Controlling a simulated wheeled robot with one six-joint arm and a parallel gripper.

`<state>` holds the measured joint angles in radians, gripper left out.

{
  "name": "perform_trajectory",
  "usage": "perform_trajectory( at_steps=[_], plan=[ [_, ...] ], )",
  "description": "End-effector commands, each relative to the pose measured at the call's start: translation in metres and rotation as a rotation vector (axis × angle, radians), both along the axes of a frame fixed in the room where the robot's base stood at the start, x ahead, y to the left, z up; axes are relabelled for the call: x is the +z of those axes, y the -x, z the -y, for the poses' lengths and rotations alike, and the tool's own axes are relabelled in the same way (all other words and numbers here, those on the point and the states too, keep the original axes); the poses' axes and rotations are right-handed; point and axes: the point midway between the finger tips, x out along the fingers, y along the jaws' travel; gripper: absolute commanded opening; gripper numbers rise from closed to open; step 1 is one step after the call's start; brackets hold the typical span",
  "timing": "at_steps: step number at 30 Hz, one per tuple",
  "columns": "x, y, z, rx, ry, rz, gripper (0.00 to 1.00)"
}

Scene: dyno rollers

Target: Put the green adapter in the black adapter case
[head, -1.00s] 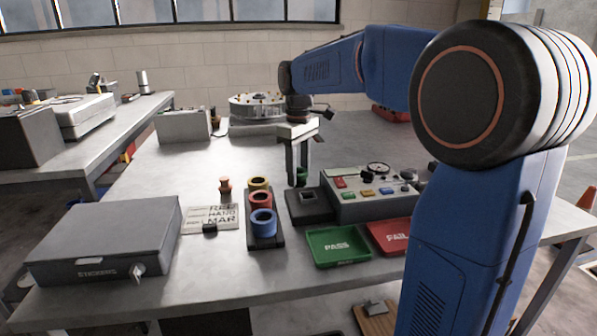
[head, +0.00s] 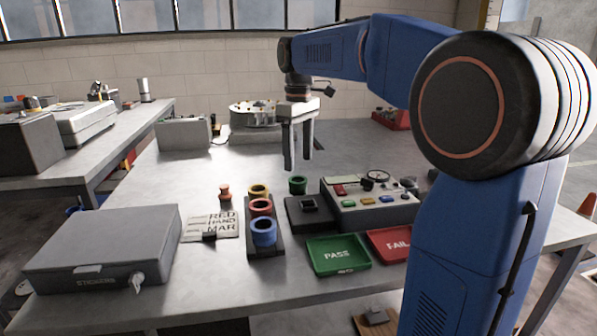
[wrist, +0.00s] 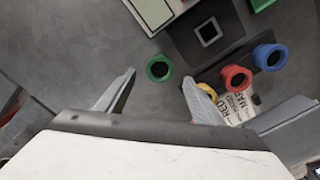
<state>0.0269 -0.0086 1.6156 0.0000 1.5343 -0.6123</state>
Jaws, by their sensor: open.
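The green adapter (head: 297,185), a short ring, stands on the grey table just behind a low black block with a square opening (head: 304,217). It also shows in the wrist view (wrist: 159,69), ahead of the gap between my fingertips. A long black case (head: 276,250) holds yellow (head: 258,191), red (head: 260,207) and blue (head: 263,232) ring adapters in a row. It lies front-left of the green adapter. My gripper (head: 300,167) is open and empty, above the green adapter with fingers pointing down. The wrist view shows its two fingers (wrist: 157,82) spread apart.
A control box (head: 370,208) stands right of the block, with a green PASS tray (head: 338,255) and a red FAIL tray (head: 390,243) in front. A printed card (head: 211,222) and small red peg (head: 224,192) are left of the case. A grey box (head: 105,245) fills the front left.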

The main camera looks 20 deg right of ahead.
Motion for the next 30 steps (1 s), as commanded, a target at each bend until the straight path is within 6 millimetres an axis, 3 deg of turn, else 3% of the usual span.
perform_trajectory(
  at_steps=[3, 9, 11, 14, 30],
  plan=[
    [0.021, -0.001, 0.000, 0.000, 0.000, 0.002, 0.61],
    [0.041, 0.000, 0.000, 0.000, 0.000, 0.000, 0.61],
    [0.045, 0.000, 0.000, 0.002, 0.000, 0.000, 0.51],
    [0.049, 0.000, 0.000, 0.030, 0.000, 0.000, 0.51],
    [0.089, 0.001, -0.003, 0.669, 0.001, 0.001, 0.51]
  ],
)
